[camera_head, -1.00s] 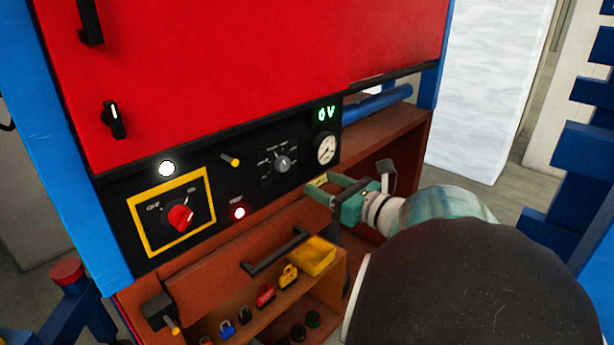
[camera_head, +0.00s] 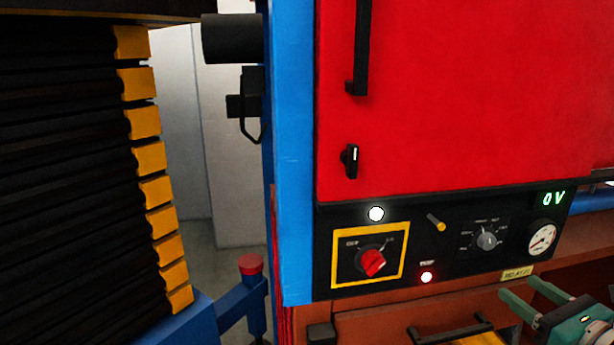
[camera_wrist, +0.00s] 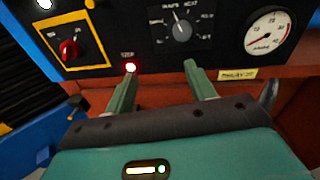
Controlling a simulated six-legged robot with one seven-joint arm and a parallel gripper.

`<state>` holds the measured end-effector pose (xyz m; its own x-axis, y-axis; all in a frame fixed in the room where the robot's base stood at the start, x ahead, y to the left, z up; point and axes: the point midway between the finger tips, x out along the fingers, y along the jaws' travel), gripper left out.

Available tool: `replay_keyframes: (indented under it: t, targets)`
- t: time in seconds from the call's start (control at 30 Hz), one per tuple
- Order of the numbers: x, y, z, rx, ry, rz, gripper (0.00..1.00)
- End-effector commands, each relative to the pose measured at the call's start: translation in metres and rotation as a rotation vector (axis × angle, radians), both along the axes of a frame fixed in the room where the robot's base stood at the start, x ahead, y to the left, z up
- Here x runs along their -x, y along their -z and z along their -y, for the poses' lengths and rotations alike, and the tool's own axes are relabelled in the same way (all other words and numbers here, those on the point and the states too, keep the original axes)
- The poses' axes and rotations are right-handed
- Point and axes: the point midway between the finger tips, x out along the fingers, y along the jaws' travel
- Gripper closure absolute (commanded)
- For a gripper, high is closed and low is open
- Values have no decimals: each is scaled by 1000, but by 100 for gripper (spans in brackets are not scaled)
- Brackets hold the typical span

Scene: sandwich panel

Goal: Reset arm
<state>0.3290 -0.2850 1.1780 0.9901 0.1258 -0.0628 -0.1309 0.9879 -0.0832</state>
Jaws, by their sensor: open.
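My gripper (camera_head: 526,308) is green and shows at the lower right in the head view, in front of the cabinet. In the wrist view my gripper (camera_wrist: 160,78) has its two fingers apart with nothing between them. The fingers point at the lower edge of the black control panel (camera_wrist: 225,55). A lit red lamp (camera_wrist: 130,67) shows just beyond the left fingertip. The panel also carries a red rotary switch (camera_head: 373,262) in a yellow frame, a selector knob (camera_head: 487,240), a round gauge (camera_head: 541,237) and a green "0V" readout (camera_head: 553,199).
A red door (camera_head: 450,100) with black handles is above the panel. A blue post (camera_head: 292,150) borders it. A dark stack with yellow ends (camera_head: 155,190) stands at the left. A brown drawer with a black handle (camera_head: 452,330) is below the panel.

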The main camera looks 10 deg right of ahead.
Motion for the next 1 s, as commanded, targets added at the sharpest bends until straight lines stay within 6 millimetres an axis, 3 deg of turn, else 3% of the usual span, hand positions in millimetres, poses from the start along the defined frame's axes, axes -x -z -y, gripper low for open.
replay_keyframes:
  t: [0.1, 0.2, 0.3, 0.4, 0.6, 0.8, 1.0]
  targets:
    - [-20, 10, -68, 198, -216, -86, 45]
    - [-25, 27, -135, 459, -456, -158, 45]
    - [-16, 45, -191, 755, -697, -196, 45]
    - [-1, 61, -232, 1072, -927, -196, 45]
    - [30, 80, -274, 1767, -1330, -97, 45]
    - [41, 73, -285, 2354, -1561, 56, 45]
    - [42, 68, -286, 2537, -1616, 105, 45]
